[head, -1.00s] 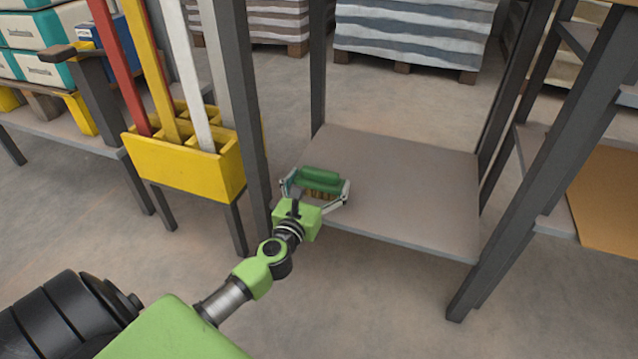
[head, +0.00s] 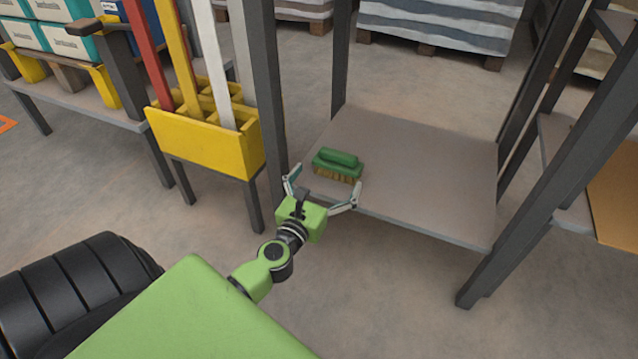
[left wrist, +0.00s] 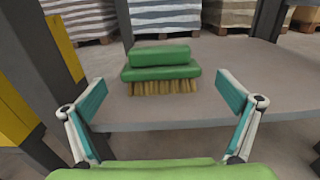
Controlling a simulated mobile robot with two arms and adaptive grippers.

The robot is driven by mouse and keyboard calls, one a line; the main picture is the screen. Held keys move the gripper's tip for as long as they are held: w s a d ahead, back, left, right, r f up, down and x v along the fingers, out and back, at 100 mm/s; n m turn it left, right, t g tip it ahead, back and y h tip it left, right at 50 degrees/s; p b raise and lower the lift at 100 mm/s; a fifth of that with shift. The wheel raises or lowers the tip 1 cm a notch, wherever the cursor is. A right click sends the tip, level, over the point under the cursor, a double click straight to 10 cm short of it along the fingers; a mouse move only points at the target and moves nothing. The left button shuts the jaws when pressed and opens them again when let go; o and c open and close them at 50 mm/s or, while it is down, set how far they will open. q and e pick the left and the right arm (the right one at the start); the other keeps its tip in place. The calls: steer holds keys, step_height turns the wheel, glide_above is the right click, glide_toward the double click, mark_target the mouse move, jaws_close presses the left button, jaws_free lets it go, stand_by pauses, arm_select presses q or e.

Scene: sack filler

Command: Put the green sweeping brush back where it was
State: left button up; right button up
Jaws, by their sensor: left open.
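The green sweeping brush (head: 338,165) lies bristles down on the grey shelf board (head: 420,180), near its left front part. It has a green grip and tan bristles. In the left wrist view the brush (left wrist: 162,68) sits upright on the shelf (left wrist: 210,108), beyond the fingertips. My left gripper (head: 323,189) is open and empty just in front of the shelf's front edge, with its fingers spread wider than the brush. In the left wrist view the gripper's teal-padded fingers (left wrist: 162,97) stand apart on both sides, clear of the brush. My right gripper is not in view.
Dark shelf posts (head: 268,90) rise close on the left of my gripper. A yellow holder (head: 205,143) with red, yellow and white handles stands left of them. Another rack with an orange-brown board (head: 615,200) is at the right. The shelf's right part is clear.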

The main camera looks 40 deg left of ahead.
arm_select(q)
steer(key=shift+v, duration=2.85)
